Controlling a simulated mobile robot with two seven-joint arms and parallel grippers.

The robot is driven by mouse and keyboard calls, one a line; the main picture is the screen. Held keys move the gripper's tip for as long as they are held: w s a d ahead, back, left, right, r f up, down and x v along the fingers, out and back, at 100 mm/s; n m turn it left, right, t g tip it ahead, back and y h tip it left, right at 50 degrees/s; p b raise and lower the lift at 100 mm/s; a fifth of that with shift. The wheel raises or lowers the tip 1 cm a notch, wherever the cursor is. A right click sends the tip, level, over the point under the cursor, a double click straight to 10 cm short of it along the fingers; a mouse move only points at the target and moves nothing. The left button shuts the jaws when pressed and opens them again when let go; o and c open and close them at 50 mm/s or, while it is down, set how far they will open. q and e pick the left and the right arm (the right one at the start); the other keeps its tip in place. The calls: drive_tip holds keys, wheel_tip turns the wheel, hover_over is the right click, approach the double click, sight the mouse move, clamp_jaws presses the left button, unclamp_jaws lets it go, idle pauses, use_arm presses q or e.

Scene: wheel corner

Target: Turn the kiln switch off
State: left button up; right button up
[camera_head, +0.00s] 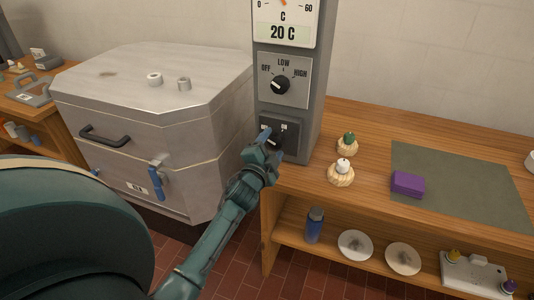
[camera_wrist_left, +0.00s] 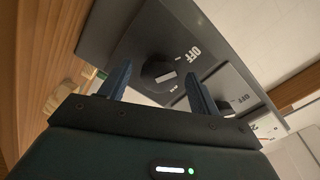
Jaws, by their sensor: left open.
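The kiln switch is a black knob on a dark plate (camera_head: 291,128) low on the grey control column, mostly hidden by my gripper in the head view. In the left wrist view the round switch knob (camera_wrist_left: 157,74) shows a pale line, with an OFF label (camera_wrist_left: 195,53) beside it. Which mark the line points to I cannot tell for sure. My left gripper (camera_head: 271,147) is open in front of the switch. In the wrist view its two blue fingers (camera_wrist_left: 158,80) appear on either side of the knob; contact is not clear. My right gripper is not in view.
Above the switch sit an OFF/LOW/HIGH dial (camera_head: 281,84) and a 20 C display (camera_head: 283,32). The grey kiln (camera_head: 160,105) stands left of the column. The wooden bench (camera_head: 300,185) at right holds small pots, a purple block (camera_head: 407,184) and a green mat (camera_head: 465,180).

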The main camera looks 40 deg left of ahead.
use_arm(q)
drive_tip(key=v, duration=1.3)
drive_tip(key=shift+b, duration=0.3)
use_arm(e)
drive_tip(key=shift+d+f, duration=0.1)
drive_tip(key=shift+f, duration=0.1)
use_arm(q)
drive_tip(key=shift+a, duration=0.1)
drive_tip(key=s+d+f+n+g+h+p, duration=0.2)
drive_tip(key=s+d+f+n+g+h, duration=0.1)
drive_tip(key=s+d, duration=0.4)
drive_tip(key=s+d+f+n+g+h+p, duration=0.3)
drive_tip(key=s+d+f, duration=0.4)
drive_tip(key=d, duration=0.4)
drive_tip(key=shift+n+g+h+p, duration=0.4)
drive_tip(key=shift+n+h, duration=0.1)
drive_tip(key=shift+h, duration=0.4)
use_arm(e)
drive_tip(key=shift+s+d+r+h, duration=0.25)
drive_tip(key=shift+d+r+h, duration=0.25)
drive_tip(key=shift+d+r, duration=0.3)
use_arm(q)
drive_tip(key=shift+d+f, duration=0.1)
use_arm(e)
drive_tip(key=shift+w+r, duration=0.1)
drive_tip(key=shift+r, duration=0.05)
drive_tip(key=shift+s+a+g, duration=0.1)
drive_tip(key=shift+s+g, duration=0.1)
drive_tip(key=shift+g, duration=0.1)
